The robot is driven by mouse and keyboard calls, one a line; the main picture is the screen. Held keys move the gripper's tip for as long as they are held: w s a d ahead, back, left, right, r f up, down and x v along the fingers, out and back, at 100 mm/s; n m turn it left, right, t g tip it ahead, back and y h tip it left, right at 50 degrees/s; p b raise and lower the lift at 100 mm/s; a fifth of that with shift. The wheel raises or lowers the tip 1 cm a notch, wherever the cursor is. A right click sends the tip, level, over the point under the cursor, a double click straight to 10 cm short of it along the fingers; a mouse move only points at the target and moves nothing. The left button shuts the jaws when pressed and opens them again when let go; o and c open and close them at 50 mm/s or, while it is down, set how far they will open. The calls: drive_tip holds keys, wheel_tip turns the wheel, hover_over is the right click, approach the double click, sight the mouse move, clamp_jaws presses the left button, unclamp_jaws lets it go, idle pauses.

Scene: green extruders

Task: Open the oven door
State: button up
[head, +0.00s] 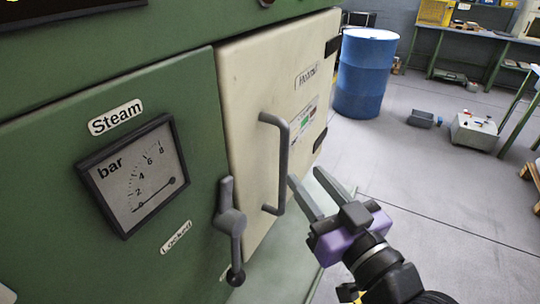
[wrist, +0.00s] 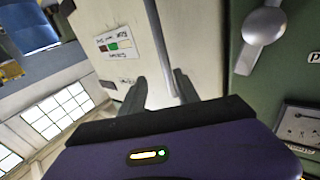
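The oven door (head: 250,90) is cream and looks shut beside the green panel. It bears a grey vertical bar handle (head: 282,150). A grey lever (head: 230,222) with a ball end hangs on the green panel, left of the door edge. My gripper (head: 306,178) is open and empty, just right of the lower half of the handle in the head view. In the wrist view my gripper (wrist: 160,88) has the bar handle (wrist: 163,45) showing between its two fingers, nearer the right one. I cannot tell whether the bar is between them in depth, or touched.
A steam gauge (head: 135,175) is on the green panel. A blue barrel (head: 365,75) stands behind the door's hinge side. A grey box (head: 474,131) and a small bin (head: 420,118) are on the floor. The floor right of the door is otherwise mostly clear.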

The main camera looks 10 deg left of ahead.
sight(286, 167)
drive_tip(key=shift+n+g, duration=0.3)
drive_tip(key=x, duration=0.2)
drive_tip(key=f+x, duration=0.1)
drive_tip(key=x, duration=0.2)
drive_tip(key=a+p+x, duration=0.1)
drive_tip(key=x, duration=0.1)
drive_tip(key=shift+a+f, duration=0.15)
drive_tip(key=shift+a, duration=0.05)
clamp_jaws()
idle(1.1)
